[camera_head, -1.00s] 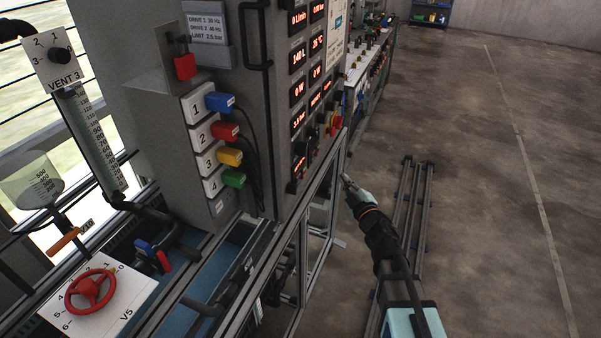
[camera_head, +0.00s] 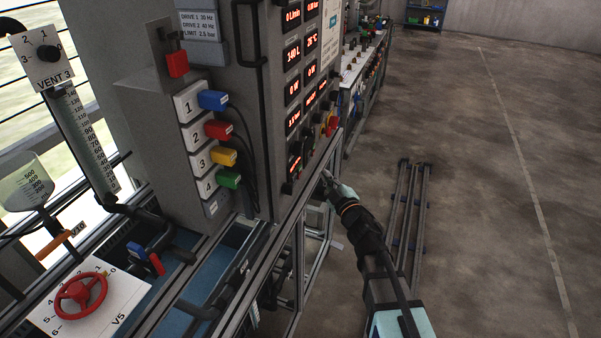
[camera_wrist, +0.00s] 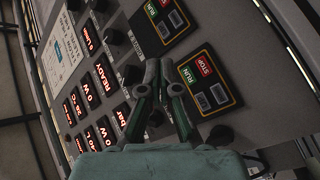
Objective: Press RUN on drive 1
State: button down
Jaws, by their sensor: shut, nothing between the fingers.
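In the wrist view two dark keypads with yellow borders sit on a grey panel. One keypad (camera_wrist: 165,24) is at the top, partly cut off; the other keypad (camera_wrist: 224,101) is right of my fingers. Each has a green RUN button, one at the top (camera_wrist: 152,11) and one at the right (camera_wrist: 187,75), beside a red STOP button (camera_wrist: 204,66). In the head view my gripper (camera_head: 326,178) is low beside the cabinet's front; the keypads cannot be made out there.
Red-lit displays (camera_head: 293,54) and knobs fill the cabinet front. A READY display (camera_wrist: 102,76) shows in the wrist view. Numbered coloured plugs (camera_head: 214,100) with cables are on the cabinet's side. A metal frame (camera_head: 303,245) stands below. The floor to the right is mostly open.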

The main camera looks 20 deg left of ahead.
jog(key=shift+s+a+b, duration=0.1)
jog(key=shift+a+b, duration=0.55)
jog(key=shift+a, duration=1.8)
jog(key=shift+a, duration=0.15)
jog(key=shift+a, duration=0.25)
jog(key=shift+a, duration=0.35)
jog(key=shift+d, duration=0.1)
dwell(0.4)
jog(key=shift+d+p, duration=0.35)
jog(key=shift+d, duration=0.3)
jog(key=shift+d, duration=0.1)
jog(key=shift+d+p, duration=1.25)
jog(key=shift+d, duration=1.15)
